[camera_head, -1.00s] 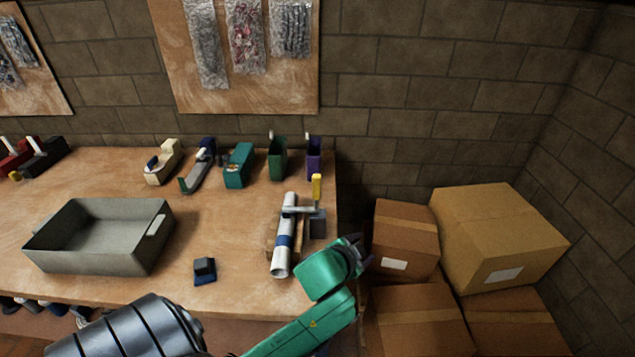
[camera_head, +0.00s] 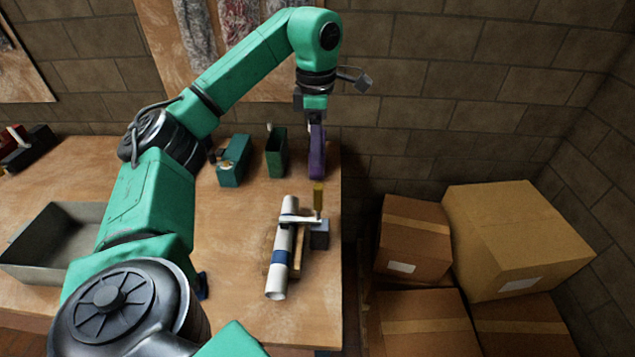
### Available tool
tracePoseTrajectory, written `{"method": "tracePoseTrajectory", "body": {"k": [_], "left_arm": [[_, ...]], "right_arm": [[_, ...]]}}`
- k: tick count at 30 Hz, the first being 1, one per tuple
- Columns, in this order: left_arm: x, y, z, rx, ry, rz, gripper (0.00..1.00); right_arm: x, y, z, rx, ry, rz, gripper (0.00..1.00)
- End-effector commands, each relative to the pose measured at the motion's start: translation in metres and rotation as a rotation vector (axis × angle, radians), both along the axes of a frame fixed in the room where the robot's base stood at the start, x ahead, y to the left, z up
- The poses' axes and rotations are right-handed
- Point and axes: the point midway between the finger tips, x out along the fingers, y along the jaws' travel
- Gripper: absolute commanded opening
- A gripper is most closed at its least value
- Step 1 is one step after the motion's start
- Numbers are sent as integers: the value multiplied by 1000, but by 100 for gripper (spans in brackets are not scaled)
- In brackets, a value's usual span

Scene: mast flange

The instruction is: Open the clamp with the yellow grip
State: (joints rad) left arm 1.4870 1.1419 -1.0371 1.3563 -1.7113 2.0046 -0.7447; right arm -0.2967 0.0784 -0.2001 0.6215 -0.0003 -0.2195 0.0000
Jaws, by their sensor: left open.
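The clamp's yellow grip (camera_head: 318,197) stands upright near the right end of the bench. Its pale metal bar (camera_head: 301,219) lies across a white tube with a blue band (camera_head: 281,256), which rests on a wooden support. A dark block (camera_head: 320,238) sits under the grip. My left gripper (camera_head: 313,122) hangs from the green arm, pointing down, above and behind the yellow grip in the picture and apart from it. It is open and seems empty; its fingertips are small and dark against the purple holder. My right gripper is not in view.
A purple holder (camera_head: 318,160), a dark green holder (camera_head: 277,155) and a teal box (camera_head: 233,165) stand along the back. A grey tray (camera_head: 38,245) is partly hidden by my left arm. Cardboard boxes (camera_head: 413,245) are stacked right of the bench.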

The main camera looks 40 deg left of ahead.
Motion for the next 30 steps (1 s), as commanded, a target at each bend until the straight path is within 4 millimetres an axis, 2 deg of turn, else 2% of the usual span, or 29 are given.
{"method": "tracePoseTrajectory", "body": {"k": [5,9,11,18,22,29,30], "left_arm": [[-2,0,-30,4,11,-1,60],[-2,-1,-70,3,11,-1,60],[-2,0,-78,6,11,-1,60],[-2,-1,-129,3,9,-2,60],[-2,-1,-142,3,5,-2,60],[-2,-2,-145,3,3,-2,60],[-2,-2,-145,3,3,-2,52]], "right_arm": [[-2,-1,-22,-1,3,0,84],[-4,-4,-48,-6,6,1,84],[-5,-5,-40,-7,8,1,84],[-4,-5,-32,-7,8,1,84],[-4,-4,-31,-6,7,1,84],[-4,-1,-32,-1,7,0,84],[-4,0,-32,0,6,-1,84]]}}
